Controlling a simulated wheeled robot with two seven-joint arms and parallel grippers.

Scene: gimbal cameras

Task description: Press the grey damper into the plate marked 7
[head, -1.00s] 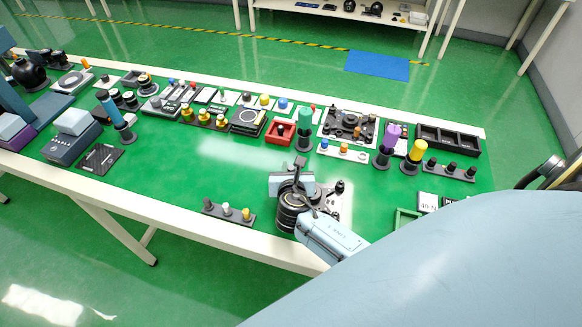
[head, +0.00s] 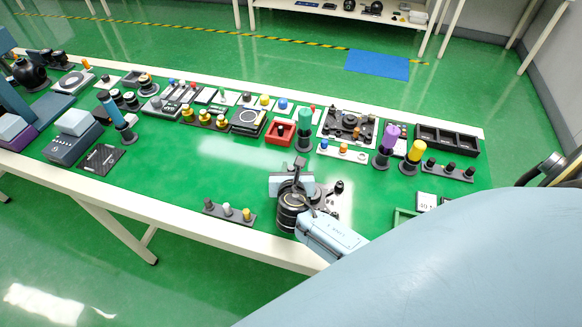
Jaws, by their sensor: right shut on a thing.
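My right gripper (head: 293,186) is over the front middle of the green table, at the end of a pale blue arm from the lower right. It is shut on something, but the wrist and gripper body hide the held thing. A plate with dark parts (head: 325,202) lies just right of the gripper, partly covered; no number can be read on it. A small dark rack (head: 229,214) left of the gripper carries a black, a pale grey (head: 227,210) and a gold knob-like piece. I cannot tell whether the grey one is the damper. My left gripper is not in view.
A row of fixtures lines the back, with a red tray (head: 281,132), a green-topped post (head: 304,128), purple (head: 389,142) and yellow (head: 415,153) posts, and a black divided tray (head: 447,140). My arm covers the lower right.

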